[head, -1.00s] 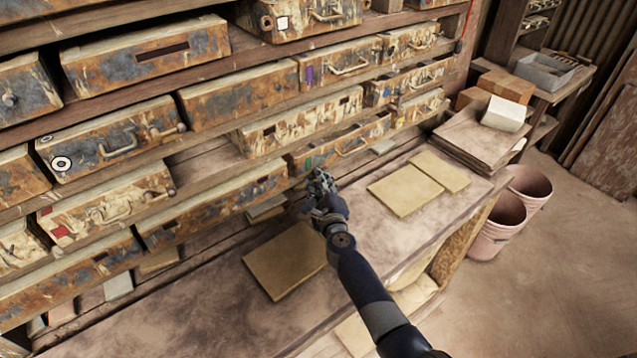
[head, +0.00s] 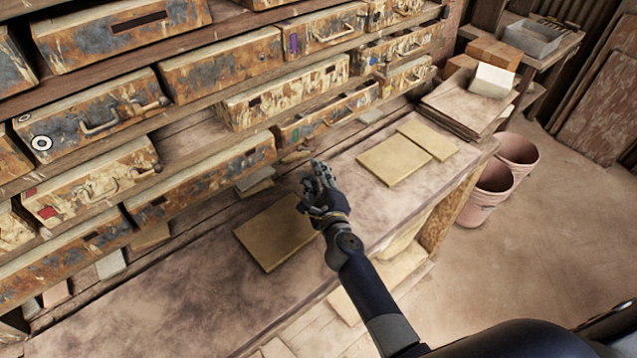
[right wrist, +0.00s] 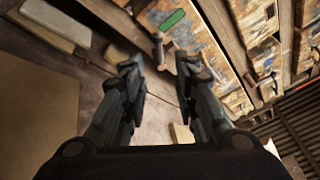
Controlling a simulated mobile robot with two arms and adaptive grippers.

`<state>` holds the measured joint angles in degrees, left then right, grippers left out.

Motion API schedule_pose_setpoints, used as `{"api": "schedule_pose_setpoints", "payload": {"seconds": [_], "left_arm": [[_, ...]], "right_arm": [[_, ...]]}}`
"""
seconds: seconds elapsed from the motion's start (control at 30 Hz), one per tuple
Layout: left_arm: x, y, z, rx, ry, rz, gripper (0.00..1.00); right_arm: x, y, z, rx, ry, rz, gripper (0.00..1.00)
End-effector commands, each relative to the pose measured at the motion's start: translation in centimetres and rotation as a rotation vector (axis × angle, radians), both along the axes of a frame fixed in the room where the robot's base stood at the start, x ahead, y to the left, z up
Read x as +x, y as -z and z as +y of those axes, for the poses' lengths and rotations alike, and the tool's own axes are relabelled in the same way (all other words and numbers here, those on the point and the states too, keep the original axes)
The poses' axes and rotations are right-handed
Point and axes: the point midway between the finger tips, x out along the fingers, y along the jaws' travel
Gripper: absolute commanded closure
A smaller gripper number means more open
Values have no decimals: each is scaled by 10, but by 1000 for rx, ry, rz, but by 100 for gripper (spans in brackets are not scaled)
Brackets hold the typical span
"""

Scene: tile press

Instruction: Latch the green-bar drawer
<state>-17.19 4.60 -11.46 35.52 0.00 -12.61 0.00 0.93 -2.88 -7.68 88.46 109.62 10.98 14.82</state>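The green-bar drawer (head: 318,117) is a rusty, paint-flaked drawer in the low row, right of centre in the head view. Its green bar (right wrist: 172,20) shows clearly in the right wrist view, near the top. My left gripper is not in view.
Other rusty drawers (head: 200,180) fill the rack around it. Flat tan tiles lie on the bench (head: 180,300), one (head: 275,232) beside my gripper and others (head: 393,160) to the right. Pink buckets (head: 490,190) stand on the floor at right.

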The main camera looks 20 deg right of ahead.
Motion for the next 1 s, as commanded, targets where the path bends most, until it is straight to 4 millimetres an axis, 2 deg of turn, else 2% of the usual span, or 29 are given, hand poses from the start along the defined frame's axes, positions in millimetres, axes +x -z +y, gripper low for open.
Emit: {"api": "schedule_pose_setpoints", "payload": {"seconds": [0.1,0.2,0.57,0.67,0.8,0.87,1.0], "left_arm": [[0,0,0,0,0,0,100],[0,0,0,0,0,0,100],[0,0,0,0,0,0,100],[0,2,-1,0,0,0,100],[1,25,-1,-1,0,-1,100],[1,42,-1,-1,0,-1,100],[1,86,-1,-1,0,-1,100]], "right_arm": [[-19,-1,1,-1,-1,-1,72],[-28,-2,1,0,-1,-1,72],[-34,-3,2,1,-1,-1,72],[-33,-3,1,-10,-3,-5,54],[-25,-3,-9,-166,-50,-70,25],[-20,-6,-15,-302,-92,-121,25],[-12,-7,-25,-724,-211,-247,25]]}}
